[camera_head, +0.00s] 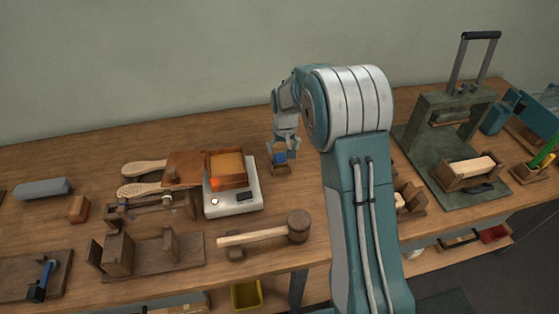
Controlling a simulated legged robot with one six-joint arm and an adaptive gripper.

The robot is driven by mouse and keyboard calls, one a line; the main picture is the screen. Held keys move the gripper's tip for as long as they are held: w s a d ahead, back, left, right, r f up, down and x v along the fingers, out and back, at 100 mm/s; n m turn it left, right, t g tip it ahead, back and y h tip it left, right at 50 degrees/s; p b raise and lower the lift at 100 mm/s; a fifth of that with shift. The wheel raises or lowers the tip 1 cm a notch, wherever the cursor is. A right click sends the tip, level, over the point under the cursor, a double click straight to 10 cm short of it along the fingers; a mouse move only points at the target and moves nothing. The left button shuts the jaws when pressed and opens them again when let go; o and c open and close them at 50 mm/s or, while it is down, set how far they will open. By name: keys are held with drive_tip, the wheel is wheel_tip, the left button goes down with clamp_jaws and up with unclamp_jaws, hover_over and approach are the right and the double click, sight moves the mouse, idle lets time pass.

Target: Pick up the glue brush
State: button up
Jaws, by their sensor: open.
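My gripper (284,148) is open and points down at the back middle of the workbench. Right below it, partly covered by its fingers, is a small blue piece (279,157) in a little wooden holder (280,170). This blue piece may be the glue brush, but it is too small and hidden to tell. I cannot tell whether the fingers touch it or stand around it. Left of it, a wooden box with an amber filling (227,166) sits on a white device (246,200) with a small display.
A mallet (265,234) lies in front, and two wooden brush bodies (144,168) lie to the left. Wooden jigs (150,254) stand at the front left. A green press (450,120) stands right. A green-handled tool (546,148) stands far right. Bare bench lies behind the white device.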

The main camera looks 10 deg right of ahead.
sight(279, 155)
drive_tip(key=f, duration=0.2)
drive_tip(key=w+a+f, duration=0.1)
drive_tip(key=f, duration=0.3)
drive_tip(key=shift+w+a, duration=0.15)
drive_tip(key=shift+d, duration=0.35)
drive_tip(key=c, duration=0.4)
drive_tip(key=shift+a, duration=0.1)
drive_tip(key=c, duration=0.8)
drive_tip(key=shift+a, duration=0.15)
